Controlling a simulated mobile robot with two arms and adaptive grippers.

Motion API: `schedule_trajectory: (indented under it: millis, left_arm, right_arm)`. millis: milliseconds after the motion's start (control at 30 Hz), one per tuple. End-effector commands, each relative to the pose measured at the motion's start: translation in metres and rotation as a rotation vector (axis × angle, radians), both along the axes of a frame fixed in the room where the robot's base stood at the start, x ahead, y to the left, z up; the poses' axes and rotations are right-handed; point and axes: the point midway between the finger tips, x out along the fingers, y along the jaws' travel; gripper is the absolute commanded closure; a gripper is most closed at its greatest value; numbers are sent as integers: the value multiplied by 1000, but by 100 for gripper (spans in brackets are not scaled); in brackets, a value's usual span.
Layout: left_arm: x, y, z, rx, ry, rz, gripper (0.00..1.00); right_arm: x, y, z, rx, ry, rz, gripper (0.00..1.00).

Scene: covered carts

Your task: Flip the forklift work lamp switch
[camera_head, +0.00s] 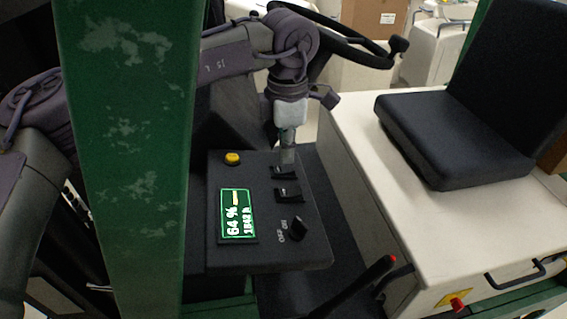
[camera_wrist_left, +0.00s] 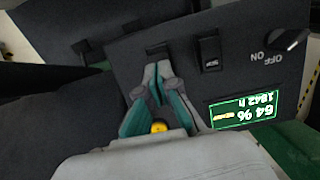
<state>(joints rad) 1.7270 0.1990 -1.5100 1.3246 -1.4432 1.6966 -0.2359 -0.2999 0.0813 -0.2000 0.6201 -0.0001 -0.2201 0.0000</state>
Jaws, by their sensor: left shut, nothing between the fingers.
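The forklift's dark control panel (camera_head: 265,255) carries two black rocker switches. The far switch (camera_head: 282,173) lies right under my left gripper (camera_head: 287,160), which points down at it. The nearer switch (camera_head: 288,192) sits just below it. In the left wrist view, the shut, empty fingertips (camera_wrist_left: 158,72) are beside the far switch (camera_wrist_left: 158,50); I cannot tell whether they touch it. The other switch (camera_wrist_left: 209,54) is to its right. The switch labels are too small to read. My right gripper does not show.
The panel also has a yellow button (camera_head: 232,158), a lit display (camera_head: 237,215) and an OFF/ON knob (camera_head: 298,228). A green post (camera_head: 130,150) stands at left. The steering wheel (camera_head: 345,40) is behind my arm. A black seat (camera_head: 455,140) is at right.

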Motion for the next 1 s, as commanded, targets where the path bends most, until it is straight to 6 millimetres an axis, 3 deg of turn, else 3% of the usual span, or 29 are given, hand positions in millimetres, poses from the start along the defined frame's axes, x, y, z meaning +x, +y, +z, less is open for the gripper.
schedule_trajectory:
  millis: [500,1000]
  left_arm:
    - [0,0,44,-1,0,0,100]
    - [0,0,46,-1,0,0,100]
  right_arm:
    - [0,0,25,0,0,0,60]
    - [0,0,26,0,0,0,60]
